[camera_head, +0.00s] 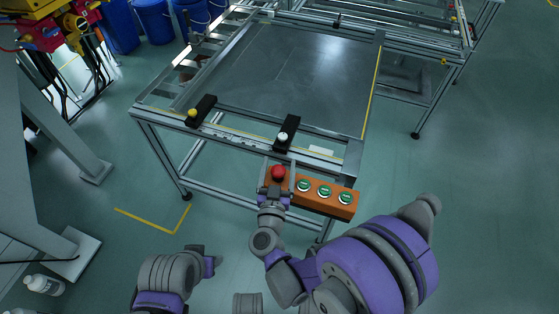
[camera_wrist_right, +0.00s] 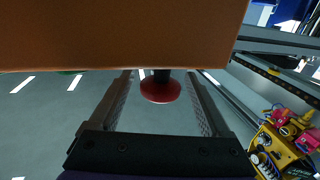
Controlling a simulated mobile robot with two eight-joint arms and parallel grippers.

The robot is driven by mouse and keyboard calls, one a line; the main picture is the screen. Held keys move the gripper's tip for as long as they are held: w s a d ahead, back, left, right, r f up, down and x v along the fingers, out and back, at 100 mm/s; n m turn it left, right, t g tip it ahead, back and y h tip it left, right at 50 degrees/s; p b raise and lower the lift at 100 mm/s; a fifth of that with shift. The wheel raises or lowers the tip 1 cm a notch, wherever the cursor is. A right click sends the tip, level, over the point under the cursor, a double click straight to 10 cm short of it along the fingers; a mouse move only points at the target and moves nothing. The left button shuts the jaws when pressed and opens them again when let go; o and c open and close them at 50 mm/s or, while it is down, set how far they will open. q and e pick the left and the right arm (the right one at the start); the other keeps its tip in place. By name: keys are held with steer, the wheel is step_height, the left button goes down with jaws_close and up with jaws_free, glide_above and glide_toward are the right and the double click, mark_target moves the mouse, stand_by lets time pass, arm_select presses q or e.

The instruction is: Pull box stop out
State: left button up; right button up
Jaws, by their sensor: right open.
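An orange control box (camera_head: 330,200) is mounted at the front edge of the panel table. Its red mushroom stop button (camera_head: 278,171) is at the left end. My right gripper (camera_head: 277,184) is at that button. In the right wrist view the orange box (camera_wrist_right: 120,30) fills the top, and the red button (camera_wrist_right: 160,91) stands out from it on a dark stem. The button is between the two open fingers of my right gripper (camera_wrist_right: 159,76), with gaps on both sides. My left gripper is not in view; only part of my left arm shows.
Three green buttons (camera_head: 324,191) sit on the box to the right of the stop. The metal panel table (camera_head: 290,70) carries two black blocks, one with a yellow knob (camera_head: 192,113) and one with a white knob (camera_head: 283,137). Open floor lies to the right.

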steer(key=s, duration=0.9)
steer(key=shift+a, duration=0.4)
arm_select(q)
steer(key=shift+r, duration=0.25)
arm_select(e)
steer(key=shift+w+r, duration=0.1)
steer(key=shift+r, duration=0.05)
steer(key=w+r+n+y, duration=0.3)
steer(key=r+y, duration=0.3)
steer(key=s+d+f+m+g+h, duration=0.15)
steer(key=s+d+f+g, duration=0.25)
steer(key=s+d+g, duration=0.45)
steer(key=s+d+f+g+h, duration=0.3)
steer(key=s+d+f+g, duration=0.15)
steer(key=s+d, duration=0.6)
arm_select(q)
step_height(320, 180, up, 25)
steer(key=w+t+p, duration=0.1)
steer(key=p, duration=2.1)
arm_select(e)
step_height(320, 180, up, 25)
steer(key=w, duration=0.1)
steer(key=shift+d, duration=0.45)
